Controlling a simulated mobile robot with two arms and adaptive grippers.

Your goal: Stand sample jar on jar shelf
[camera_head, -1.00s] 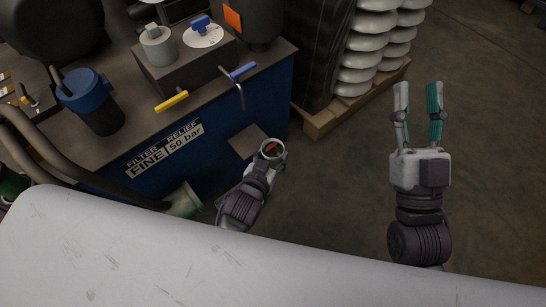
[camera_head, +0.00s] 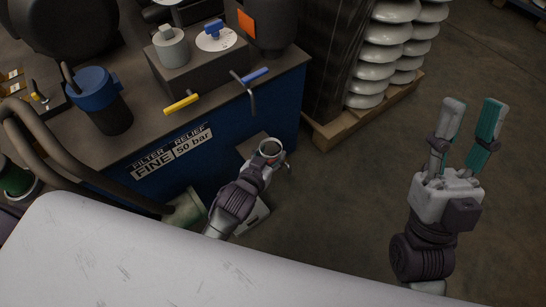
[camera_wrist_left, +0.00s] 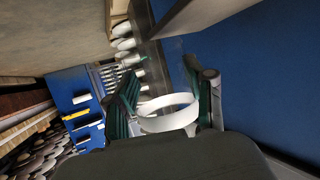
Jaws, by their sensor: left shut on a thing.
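The sample jar (camera_head: 271,147) shows as a pale round rim with a dark inside, low beside the blue cabinet. My left gripper (camera_head: 268,158) is shut on it. In the left wrist view the jar is a white ring (camera_wrist_left: 168,121) between the two green-padded fingers. The jar shelf (camera_head: 247,146) is a small grey-brown plate sticking out from the cabinet's side, partly hidden behind my left gripper. The jar overlaps its right edge in the head view; I cannot tell whether they touch. My right gripper (camera_head: 474,108) is open and empty over the floor at right.
The blue cabinet (camera_head: 225,165) carries a yellow-handled lever (camera_head: 181,104), a blue-handled lever (camera_head: 254,76) and a blue-topped filter (camera_head: 100,95). White insulator stacks (camera_head: 385,40) stand on a wooden pallet (camera_head: 350,125) behind. The floor at right is clear.

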